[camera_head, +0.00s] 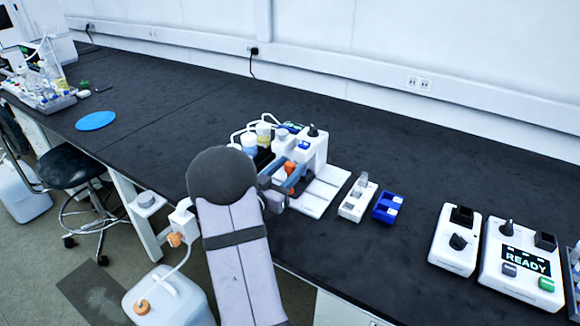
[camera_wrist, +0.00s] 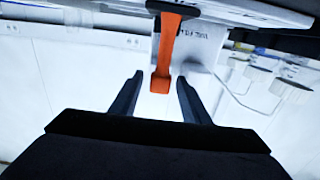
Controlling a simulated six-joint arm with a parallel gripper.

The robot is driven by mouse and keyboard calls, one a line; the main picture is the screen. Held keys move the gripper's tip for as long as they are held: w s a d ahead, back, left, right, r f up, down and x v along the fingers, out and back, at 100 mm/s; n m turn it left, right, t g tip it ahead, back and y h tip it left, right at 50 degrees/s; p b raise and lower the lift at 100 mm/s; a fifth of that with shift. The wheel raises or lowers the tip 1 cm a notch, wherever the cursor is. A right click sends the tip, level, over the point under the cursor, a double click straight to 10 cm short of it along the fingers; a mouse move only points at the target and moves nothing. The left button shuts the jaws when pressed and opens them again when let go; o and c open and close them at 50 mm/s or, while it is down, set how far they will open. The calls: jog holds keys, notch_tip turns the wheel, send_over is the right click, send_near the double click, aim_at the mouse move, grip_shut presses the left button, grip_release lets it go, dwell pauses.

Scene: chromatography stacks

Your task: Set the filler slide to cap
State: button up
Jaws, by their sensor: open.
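The filler is a white bench device (camera_head: 316,150) with a pale base plate, near the middle of the bench's front edge. Its orange slide handle (camera_head: 290,182) shows at its front, partly covered by my gripper (camera_head: 280,172). In the wrist view the orange handle (camera_wrist: 166,50) is a long bar coming from a dark mount on the white body. My gripper (camera_wrist: 159,78) is open there, one dark finger on each side of the bar's end, with gaps visible on both sides. Any cap mark on the filler is too small to read.
A white rack (camera_head: 356,200) and a blue block (camera_head: 387,207) stand right of the filler. Further right are a white knob unit (camera_head: 456,241) and a unit reading READY (camera_head: 522,262). The back of the bench is clear.

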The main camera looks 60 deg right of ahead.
aim_at(276, 150)
jog(key=shift+d, duration=0.4)
jog(key=shift+c, duration=0.7)
grip_shut()
jog(key=w, duration=0.8)
jog(key=shift+a+r, duration=0.1)
jog(key=shift+o, duration=0.7)
grip_release()
jog(key=shift+w, duration=0.1)
